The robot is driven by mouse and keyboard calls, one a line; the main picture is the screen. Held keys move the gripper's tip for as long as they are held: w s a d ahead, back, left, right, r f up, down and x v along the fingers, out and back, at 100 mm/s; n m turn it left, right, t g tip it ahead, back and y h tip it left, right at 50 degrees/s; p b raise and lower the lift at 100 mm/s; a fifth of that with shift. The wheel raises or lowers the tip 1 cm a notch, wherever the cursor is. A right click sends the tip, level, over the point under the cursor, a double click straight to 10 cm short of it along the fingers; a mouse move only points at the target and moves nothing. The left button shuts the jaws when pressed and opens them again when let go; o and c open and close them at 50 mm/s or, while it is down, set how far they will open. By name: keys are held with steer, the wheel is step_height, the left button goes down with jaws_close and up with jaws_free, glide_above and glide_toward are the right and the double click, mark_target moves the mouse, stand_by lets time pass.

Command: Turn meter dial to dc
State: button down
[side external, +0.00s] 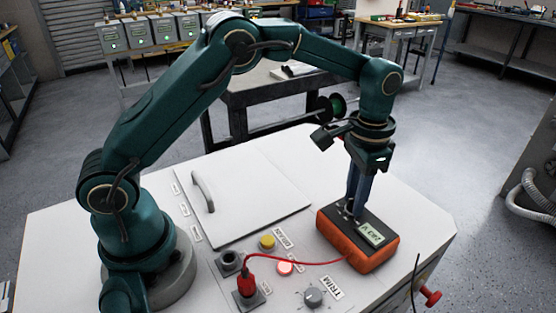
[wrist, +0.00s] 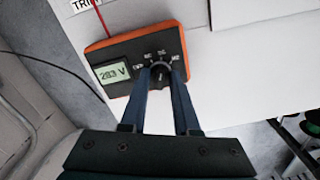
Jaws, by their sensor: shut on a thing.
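The meter is an orange and black box on the white cabinet top, at the right in the side view (side external: 383,257) and upper middle in the wrist view (wrist: 119,51). Its lit display (wrist: 112,73) shows a number, perhaps 28.3, and a V. Its round dark dial (wrist: 160,70) sits at the other end of the face, with small white labels around it; I cannot read the pointer direction surely. My gripper (side external: 351,207) points down onto the meter. Its two blue fingers (wrist: 161,78) are shut on the dial, one on each side, partly hiding it.
A red lead (side external: 300,261) runs from the meter to a red plug (side external: 245,282) in a socket. A hatch with a handle (side external: 203,191) is behind.

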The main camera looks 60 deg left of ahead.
steer(key=c, duration=0.6)
jaws_free()
steer(key=shift+r, duration=2.55)
steer(key=s+a+r+n+t, duration=0.2)
steer(key=s+a+r+t, duration=0.2)
steer(key=s+r, duration=0.65)
steer(key=s+f, duration=0.2)
steer(key=s, duration=0.1)
steer(key=s+a+f+n+t, duration=0.1)
steer(key=s, duration=0.1)
steer(key=s+a+f+n, duration=0.1)
steer(key=s+f, duration=0.1)
steer(key=s, duration=0.1)
steer(key=shift+s+f+t, duration=0.3)
